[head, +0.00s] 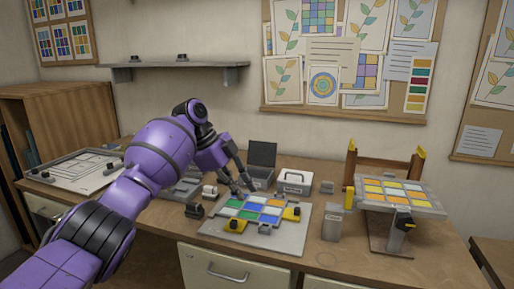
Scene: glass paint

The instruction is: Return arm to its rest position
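My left arm is purple and reaches in from the lower left over the wooden workbench (345,262). My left gripper (243,188) is at the upper left edge of a colored glass panel (262,211). Its fingers point down and look spread a little apart, with nothing visible between them. I cannot tell whether the fingertips touch the panel. My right gripper is not in view.
A tilted stand (400,208) with a yellow and orange glass panel (394,190) is at the right. A white box (294,181) and a dark open-lidded case (261,167) stand behind the board. A drawing board (75,170) lies at the left. A wall shelf (175,75) is above my arm.

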